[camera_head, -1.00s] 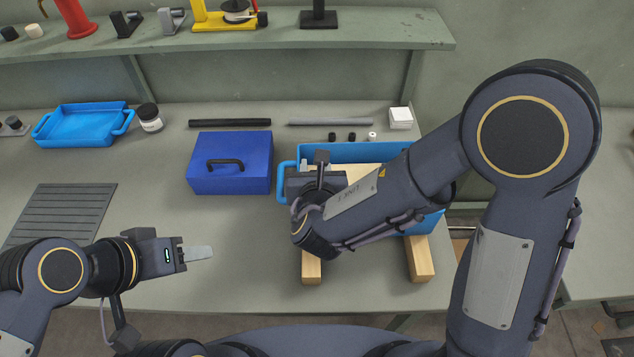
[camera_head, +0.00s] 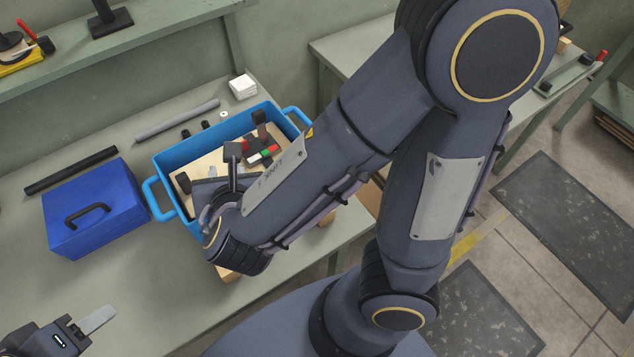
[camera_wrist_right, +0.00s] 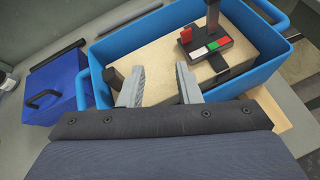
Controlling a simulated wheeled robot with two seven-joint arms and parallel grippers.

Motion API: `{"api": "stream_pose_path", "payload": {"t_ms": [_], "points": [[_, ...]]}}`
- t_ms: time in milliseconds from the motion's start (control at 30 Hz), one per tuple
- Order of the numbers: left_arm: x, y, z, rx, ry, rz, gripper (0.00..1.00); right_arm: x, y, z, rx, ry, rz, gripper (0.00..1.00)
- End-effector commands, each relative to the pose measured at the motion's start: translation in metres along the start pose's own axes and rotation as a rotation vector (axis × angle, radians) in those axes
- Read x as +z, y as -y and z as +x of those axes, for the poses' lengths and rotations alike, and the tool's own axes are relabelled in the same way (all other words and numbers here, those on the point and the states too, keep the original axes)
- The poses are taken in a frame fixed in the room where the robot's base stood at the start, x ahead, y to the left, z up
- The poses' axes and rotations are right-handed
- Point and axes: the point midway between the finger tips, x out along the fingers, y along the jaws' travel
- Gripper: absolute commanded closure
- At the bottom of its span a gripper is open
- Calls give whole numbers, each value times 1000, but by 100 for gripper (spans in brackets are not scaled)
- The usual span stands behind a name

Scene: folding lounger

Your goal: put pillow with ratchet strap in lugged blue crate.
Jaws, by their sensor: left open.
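The blue crate (camera_head: 170,160) with side lugs stands on the bench, right of the dark blue box; it also fills much of the right wrist view (camera_wrist_right: 262,84). Inside is a beige slab-like thing (camera_wrist_right: 155,60) with black posts and a black piece with red, green and white patches (camera_wrist_right: 208,48). I cannot make out a pillow or a ratchet strap for certain. My right gripper (camera_wrist_right: 160,70) is over the crate's near side, its two grey fingers apart with nothing between them. My left gripper (camera_head: 104,314) is open and empty at the lower left.
A dark blue box with a black handle (camera_head: 92,212) stands left of the crate. A black rod (camera_head: 72,170), a grey rod (camera_head: 178,120) and a white block (camera_head: 243,87) lie behind. Wooden supports show under the crate. The bench front left is bare.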

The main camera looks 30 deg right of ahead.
Motion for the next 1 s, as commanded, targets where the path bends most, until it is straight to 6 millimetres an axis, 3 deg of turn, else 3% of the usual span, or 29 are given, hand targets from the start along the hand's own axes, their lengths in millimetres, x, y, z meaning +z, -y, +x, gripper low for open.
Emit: {"api": "stream_pose_path", "payload": {"t_ms": [33, 133, 200, 300, 400, 500, 600, 733, 1000], "points": [[0, 0, 0, 0, 0, 0, 53, 12, 40, 5, -126, -40, 198, 69], [0, 0, 0, 0, 0, 0, 53, 8, 119, -3, -405, -146, 689, 69], [0, 0, 0, 0, 0, 0, 53, -4, 158, -19, -583, -210, 1066, 69], [0, 0, 0, 0, 0, 0, 53, -23, 183, -48, -787, -284, 1614, 69], [0, 0, 0, 0, 0, 0, 53, -30, 183, -71, -914, -347, 2116, 69], [0, 0, 0, 0, 0, 0, 53, -24, 174, -85, -966, -405, 2512, 69], [0, 0, 0, 0, 0, 0, 53, -15, 166, -93, -977, -456, 2768, 69], [0, 0, 0, 0, 0, 0, 53, -8, 161, -97, -976, -493, 2906, 69], [0, 0, 0, 0, 0, 0, 53, -8, 160, -98, -978, -499, 2912, 69]]}}
